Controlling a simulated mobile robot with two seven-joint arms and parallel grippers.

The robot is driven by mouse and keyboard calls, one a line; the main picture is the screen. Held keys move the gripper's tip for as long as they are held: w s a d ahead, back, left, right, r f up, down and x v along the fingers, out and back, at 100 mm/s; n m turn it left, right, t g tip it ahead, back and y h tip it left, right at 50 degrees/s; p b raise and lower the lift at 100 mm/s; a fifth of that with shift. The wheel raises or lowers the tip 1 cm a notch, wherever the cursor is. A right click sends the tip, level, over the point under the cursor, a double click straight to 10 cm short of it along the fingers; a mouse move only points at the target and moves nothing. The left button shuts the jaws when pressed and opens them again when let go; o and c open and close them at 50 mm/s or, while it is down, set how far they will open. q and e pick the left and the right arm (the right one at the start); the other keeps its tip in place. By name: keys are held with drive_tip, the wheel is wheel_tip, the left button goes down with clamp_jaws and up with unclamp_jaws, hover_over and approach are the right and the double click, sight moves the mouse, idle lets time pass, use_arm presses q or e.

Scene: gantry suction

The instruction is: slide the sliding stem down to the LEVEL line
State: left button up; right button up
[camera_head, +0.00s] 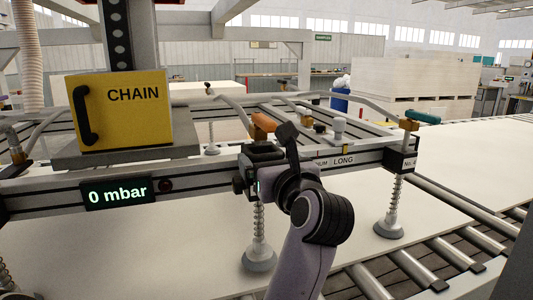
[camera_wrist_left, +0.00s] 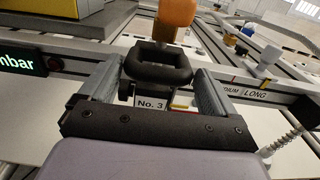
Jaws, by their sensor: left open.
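The suction stem at station No. 3 has a spring and a grey cup (camera_head: 258,258) below the gantry rail. A black loop-shaped handle (camera_wrist_left: 158,64) is at its upper part, under an orange fitting (camera_wrist_left: 177,14). In the head view the orange fitting (camera_head: 263,121) stands above the rail. My left gripper (camera_wrist_left: 160,80) is open, with one finger on each side of the handle; I cannot tell whether they touch it. A "No. 3" label (camera_wrist_left: 152,103) shows between the fingers. I cannot make out a LEVEL line. My right gripper is not in view.
A yellow CHAIN box (camera_head: 135,115) sits on the gantry at left, above a display (camera_head: 116,192) reading 0 mbar. Another spring stem with a cup (camera_head: 389,228) hangs at right. A pale board (camera_head: 190,245) lies below, beside rollers (camera_head: 440,205).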

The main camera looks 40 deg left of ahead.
use_arm(q)
drive_tip(key=shift+w+a, duration=0.3)
drive_tip(key=shift+a, duration=0.35)
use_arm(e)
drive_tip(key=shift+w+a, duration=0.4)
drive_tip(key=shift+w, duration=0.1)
use_arm(q)
drive_tip(key=c, duration=1.2)
drive_tip(key=shift+f+b, duration=0.85)
drive_tip(key=shift+f, duration=0.1)
drive_tip(key=o, duration=1.2)
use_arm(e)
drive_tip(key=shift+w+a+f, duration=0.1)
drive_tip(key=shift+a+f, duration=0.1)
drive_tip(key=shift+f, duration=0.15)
use_arm(q)
drive_tip(key=shift+d, duration=0.15)
